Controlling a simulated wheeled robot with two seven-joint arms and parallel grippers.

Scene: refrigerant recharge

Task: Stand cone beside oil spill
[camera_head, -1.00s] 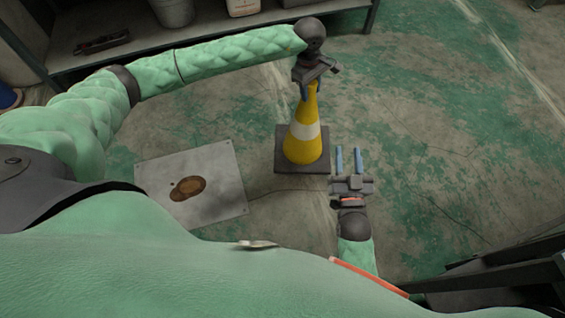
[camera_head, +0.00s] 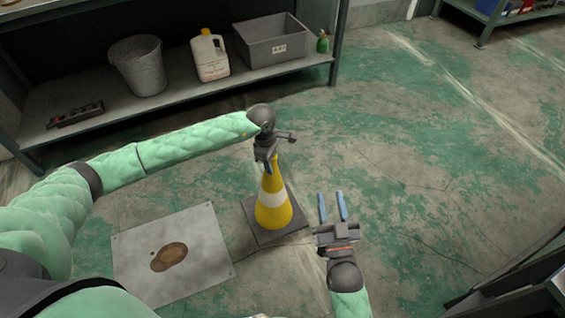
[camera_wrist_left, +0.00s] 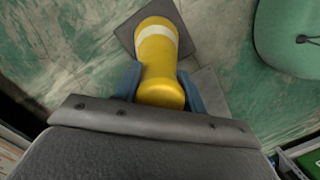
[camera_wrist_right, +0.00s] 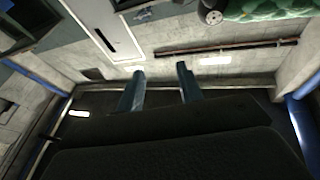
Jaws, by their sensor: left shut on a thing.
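A yellow cone (camera_head: 273,211) with a white band and a dark square base stands upright on the floor in the head view. It also shows in the left wrist view (camera_wrist_left: 161,60). My left gripper (camera_head: 268,163) is shut on the cone's top, with its blue fingers on both sides. The brown oil spill (camera_head: 169,256) lies on a grey plate (camera_head: 205,268) to the left of the cone. The cone's base is close to the plate's right edge. My right gripper (camera_head: 332,207) is open and empty, to the right of the cone.
A low shelf (camera_head: 190,105) at the back holds a metal bucket (camera_head: 140,68), a white jug (camera_head: 209,57), a grey bin (camera_head: 271,40) and a small green bottle (camera_head: 323,42). Dark metal structure (camera_head: 525,280) stands at lower right.

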